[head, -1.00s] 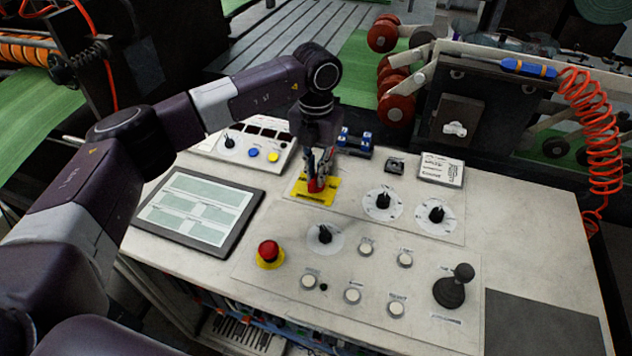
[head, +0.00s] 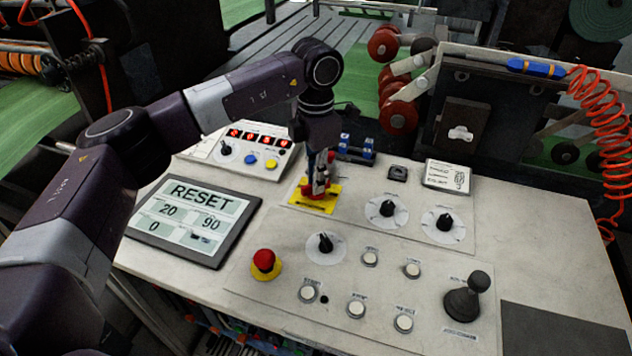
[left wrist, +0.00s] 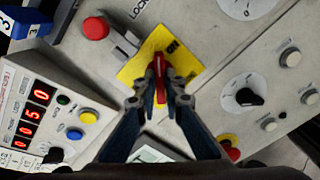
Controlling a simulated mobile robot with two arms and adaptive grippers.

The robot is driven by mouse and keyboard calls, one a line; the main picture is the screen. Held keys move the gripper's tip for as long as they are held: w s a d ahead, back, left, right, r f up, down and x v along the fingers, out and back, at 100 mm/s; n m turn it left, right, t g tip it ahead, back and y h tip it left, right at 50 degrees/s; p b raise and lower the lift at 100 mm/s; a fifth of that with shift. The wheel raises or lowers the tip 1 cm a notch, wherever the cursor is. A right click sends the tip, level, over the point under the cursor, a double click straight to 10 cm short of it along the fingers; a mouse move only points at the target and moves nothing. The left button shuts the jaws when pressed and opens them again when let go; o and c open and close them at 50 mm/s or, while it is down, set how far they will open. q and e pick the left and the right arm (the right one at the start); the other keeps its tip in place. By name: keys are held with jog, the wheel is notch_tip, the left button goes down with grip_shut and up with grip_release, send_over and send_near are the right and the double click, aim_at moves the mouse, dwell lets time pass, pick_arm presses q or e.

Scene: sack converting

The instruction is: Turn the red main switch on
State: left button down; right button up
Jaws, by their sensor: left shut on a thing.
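The red main switch (head: 309,190) sits on a yellow plate (head: 318,206) on the pale console. My left gripper (head: 320,186) comes down on it from above and hides part of it. In the left wrist view the switch's red handle (left wrist: 159,66) stands between the two fingertips (left wrist: 158,101), which are shut on it. The handle points toward the lettering at the plate's upper edge, near the word ON. The tablet-like screen (head: 192,213) is lit and reads RESET, with 20, 90 and 0 below. My right gripper is not in view.
A counter box (head: 238,150) with lit red digits stands behind the screen. A red mushroom button (head: 264,260), black knobs (head: 387,208), several white buttons and a joystick (head: 468,297) occupy the console. A coiled orange hose (head: 596,130) hangs at the right.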

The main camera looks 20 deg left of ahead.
pick_arm(q)
jog(key=shift+r, duration=0.1)
dwell(0.4)
jog(key=c, duration=2)
grip_release()
jog(key=shift+c, duration=0.2)
notch_tip(320, 180, up, 12)
